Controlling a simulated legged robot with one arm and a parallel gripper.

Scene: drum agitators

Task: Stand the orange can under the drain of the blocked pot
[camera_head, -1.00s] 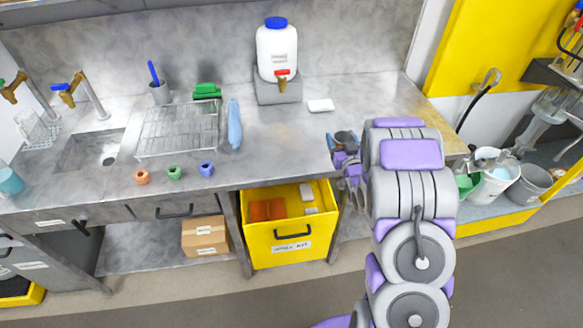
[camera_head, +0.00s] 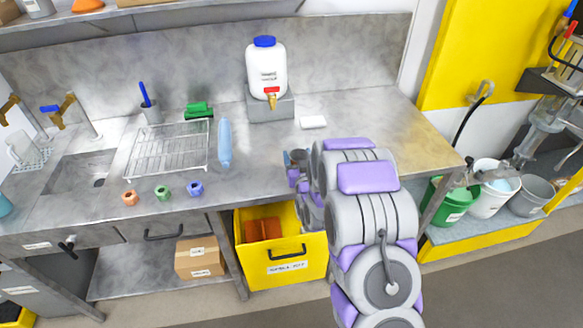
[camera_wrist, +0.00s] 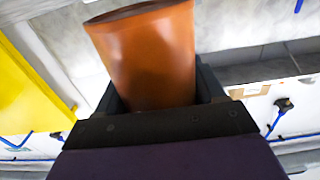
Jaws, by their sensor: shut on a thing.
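The orange can (camera_wrist: 150,55) fills the upper middle of the wrist view, tilted, with its dark open rim at the top. My gripper (camera_head: 297,161) is shut on it, with a black finger on either side. In the head view the gripper is above the front of the grey bench, right of the blue bottle, and my arm hides much of it; only a small dark top of the can shows there. Metal and glass fittings (camera_head: 545,118) hang over buckets at the far right. I cannot tell which thing is the blocked pot, nor see its drain clearly.
The bench (camera_head: 255,165) holds a wire rack (camera_head: 168,148), a white jug with tap (camera_head: 266,68) and three small rings (camera_head: 163,193). A yellow bin (camera_head: 285,270) stands below. Green (camera_head: 440,205), white (camera_head: 490,195) and grey (camera_head: 530,195) buckets stand at right. Floor at front right is clear.

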